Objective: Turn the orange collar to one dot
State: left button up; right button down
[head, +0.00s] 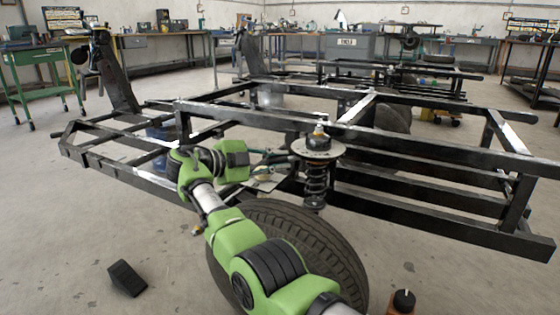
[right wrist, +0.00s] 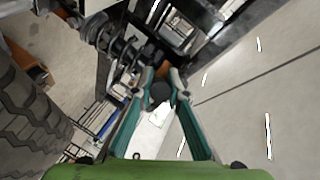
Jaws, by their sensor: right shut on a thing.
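The coil spring unit (head: 316,182) stands upright by the frame, below a round metal top plate (head: 330,148). The spring also shows in the right wrist view (right wrist: 112,44), at upper left. My right gripper (head: 287,160) reaches to the left side of the spring unit. In the right wrist view its teal fingers are close together, their tips on either side of a dark round-ended piece (right wrist: 160,92). I cannot tell whether this piece belongs to the orange collar. The collar and its dots cannot be made out clearly. My left gripper is not in view.
A black chassis frame (head: 440,210) surrounds the spring unit. A tyre (head: 325,240) lies close below my right arm. A black wedge (head: 127,278) and an orange container with a black cap (head: 403,300) are on the floor. Open floor lies at front left.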

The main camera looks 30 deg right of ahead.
jog(key=c, duration=2)
grip_release()
jog(key=shift+o, duration=0.2)
jog(key=shift+v, duration=3.65)
jog(key=shift+a, duration=0.1)
